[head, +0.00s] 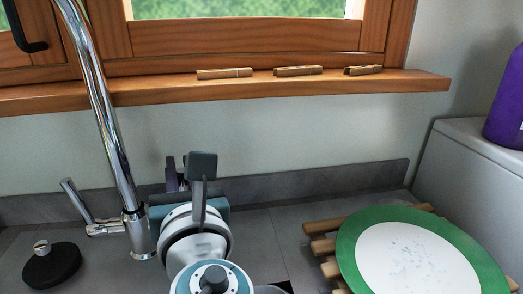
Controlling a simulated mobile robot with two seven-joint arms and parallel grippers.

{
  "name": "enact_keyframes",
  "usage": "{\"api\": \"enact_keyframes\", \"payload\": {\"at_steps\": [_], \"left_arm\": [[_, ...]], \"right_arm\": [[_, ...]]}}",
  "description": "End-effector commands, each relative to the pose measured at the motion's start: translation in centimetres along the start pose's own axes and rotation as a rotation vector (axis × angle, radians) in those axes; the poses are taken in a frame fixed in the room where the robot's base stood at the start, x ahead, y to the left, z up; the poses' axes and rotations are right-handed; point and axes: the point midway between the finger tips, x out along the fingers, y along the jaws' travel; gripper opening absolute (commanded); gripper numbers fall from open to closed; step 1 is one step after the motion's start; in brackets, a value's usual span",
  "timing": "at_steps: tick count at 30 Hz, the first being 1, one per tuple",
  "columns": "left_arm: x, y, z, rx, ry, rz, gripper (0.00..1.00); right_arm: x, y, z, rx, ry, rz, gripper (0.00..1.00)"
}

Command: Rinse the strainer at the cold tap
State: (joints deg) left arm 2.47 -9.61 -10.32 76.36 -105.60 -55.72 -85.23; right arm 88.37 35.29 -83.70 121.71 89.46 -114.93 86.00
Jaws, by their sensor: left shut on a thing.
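The chrome tap (115,165) stands at the back of the counter, with a side lever (75,203) on its left. My left gripper (186,172) is just right of the tap's base, pointing away toward the back wall. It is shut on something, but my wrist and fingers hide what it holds. I cannot make out the strainer for certain. Whether the gripper touches the tap is also unclear. My right gripper is not in view.
A black disc with a metal knob (52,268) lies at the left. A green-rimmed plate (415,258) rests on a wooden rack (320,228) at the right. Clothes pegs (298,71) lie on the windowsill (400,83). A purple bottle (508,105) stands on a ledge (480,140).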

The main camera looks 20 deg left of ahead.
Motion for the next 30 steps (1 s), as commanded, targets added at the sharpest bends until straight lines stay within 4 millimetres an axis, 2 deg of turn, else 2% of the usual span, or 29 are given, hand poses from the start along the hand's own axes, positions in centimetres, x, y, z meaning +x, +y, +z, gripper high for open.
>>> {"api": "enact_keyframes", "payload": {"at_steps": [7, 13, 18, 29, 30], "left_arm": [[0.0, 0.1, -0.4, 0.0, -0.012, 0.002, 0.0], [-1.0, 0.2, -0.7, -0.026, -0.151, 0.016, 0.0], [-1.8, 0.4, -0.2, -0.048, -0.25, 0.029, 0.0], [-2.0, 0.5, 0.3, -0.054, -0.272, 0.032, 0.0], [-2.0, 0.5, 0.3, -0.054, -0.272, 0.032, 0.18]], "right_arm": [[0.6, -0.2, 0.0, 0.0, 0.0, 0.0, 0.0], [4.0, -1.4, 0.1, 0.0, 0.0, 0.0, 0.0], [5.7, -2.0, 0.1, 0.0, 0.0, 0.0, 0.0], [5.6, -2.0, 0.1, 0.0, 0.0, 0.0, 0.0], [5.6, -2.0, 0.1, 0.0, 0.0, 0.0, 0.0]]}}
